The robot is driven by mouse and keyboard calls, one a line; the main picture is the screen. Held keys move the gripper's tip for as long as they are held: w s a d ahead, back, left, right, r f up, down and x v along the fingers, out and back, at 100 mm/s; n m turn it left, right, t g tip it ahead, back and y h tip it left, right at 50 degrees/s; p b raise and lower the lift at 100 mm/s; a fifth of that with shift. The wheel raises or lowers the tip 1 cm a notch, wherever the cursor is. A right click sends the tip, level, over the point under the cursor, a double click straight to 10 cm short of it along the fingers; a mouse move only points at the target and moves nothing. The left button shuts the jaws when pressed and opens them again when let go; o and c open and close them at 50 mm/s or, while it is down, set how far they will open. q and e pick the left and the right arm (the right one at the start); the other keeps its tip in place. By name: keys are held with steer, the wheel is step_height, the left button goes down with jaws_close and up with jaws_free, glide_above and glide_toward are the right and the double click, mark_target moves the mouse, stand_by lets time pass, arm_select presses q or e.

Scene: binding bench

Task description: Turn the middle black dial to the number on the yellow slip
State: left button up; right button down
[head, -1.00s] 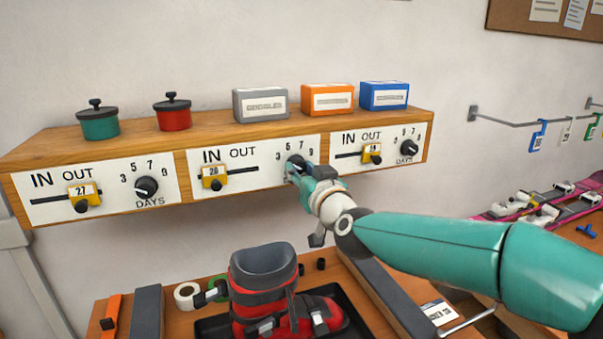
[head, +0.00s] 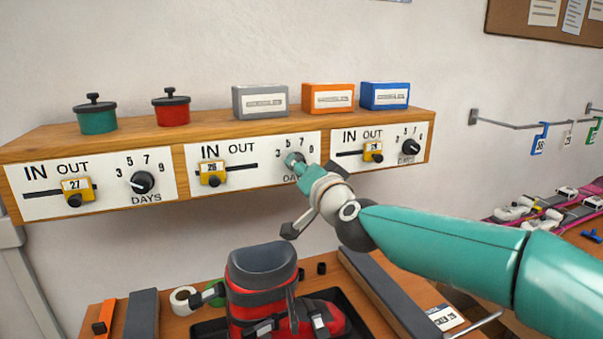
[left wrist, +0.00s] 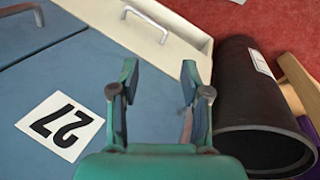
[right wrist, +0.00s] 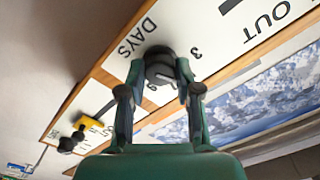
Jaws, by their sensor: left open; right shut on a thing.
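The middle black dial (right wrist: 158,52) sits on the middle white panel (head: 226,186), below a printed scale of 3, 5, 7, 9. My right gripper (head: 296,161) is shut on this dial. The right wrist view shows its fingers (right wrist: 160,72) on either side of the knob. The gripper covers most of the dial in the head view, and I cannot read where its pointer stands. Yellow sliders with numbers sit on the panels; the middle one (head: 211,174) seems to read 26 or 28. I cannot make out a separate yellow slip. My left gripper (left wrist: 160,78) is open and empty.
The left dial (head: 142,182) and right dial (head: 411,146) flank the middle one. Pots and boxes stand on the wooden shelf (head: 225,118). A red and grey boot (head: 262,272) stands below. The left wrist view shows a card reading 27 (left wrist: 60,126) and a black cylinder (left wrist: 250,95).

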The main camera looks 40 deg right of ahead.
steer(key=shift+f, duration=0.1)
stand_by(0.4)
steer(key=c, duration=0.8)
jaws_free()
steer(key=shift+d, duration=0.1)
steer(key=v, duration=1.2)
steer(key=shift+f, duration=0.1)
